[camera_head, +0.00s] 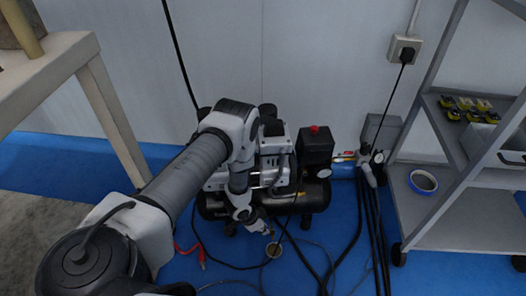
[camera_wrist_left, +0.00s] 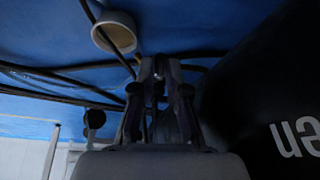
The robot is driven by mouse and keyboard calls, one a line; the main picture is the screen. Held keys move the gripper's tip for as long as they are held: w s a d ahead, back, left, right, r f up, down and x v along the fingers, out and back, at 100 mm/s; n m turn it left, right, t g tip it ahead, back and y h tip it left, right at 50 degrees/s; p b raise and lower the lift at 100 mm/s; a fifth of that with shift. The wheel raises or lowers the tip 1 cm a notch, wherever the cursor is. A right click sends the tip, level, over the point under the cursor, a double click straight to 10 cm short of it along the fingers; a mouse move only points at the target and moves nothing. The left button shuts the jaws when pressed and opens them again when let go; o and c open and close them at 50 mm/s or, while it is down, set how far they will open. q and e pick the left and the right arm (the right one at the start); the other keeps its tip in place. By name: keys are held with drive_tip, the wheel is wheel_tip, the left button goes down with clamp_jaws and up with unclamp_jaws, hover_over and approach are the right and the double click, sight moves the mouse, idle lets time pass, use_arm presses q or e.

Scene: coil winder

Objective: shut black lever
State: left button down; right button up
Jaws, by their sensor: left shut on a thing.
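My left gripper (camera_head: 262,228) reaches down in front of the black compressor tank (camera_head: 312,197), close to the floor. In the left wrist view the fingers of my left gripper (camera_wrist_left: 160,68) are close together, beside the tank (camera_wrist_left: 265,105) with its pale lettering. They are shut on a small dark part, which I take to be the black lever; the fingers hide most of it, so its angle cannot be told. My right gripper is in neither view.
Black hoses (camera_head: 372,225) and cables run across the floor. A grey shelf cart (camera_head: 455,215) stands at right, a table (camera_head: 62,55) at left.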

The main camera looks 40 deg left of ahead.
use_arm(q)
drive_tip(key=c, duration=1.2)
unclamp_jaws()
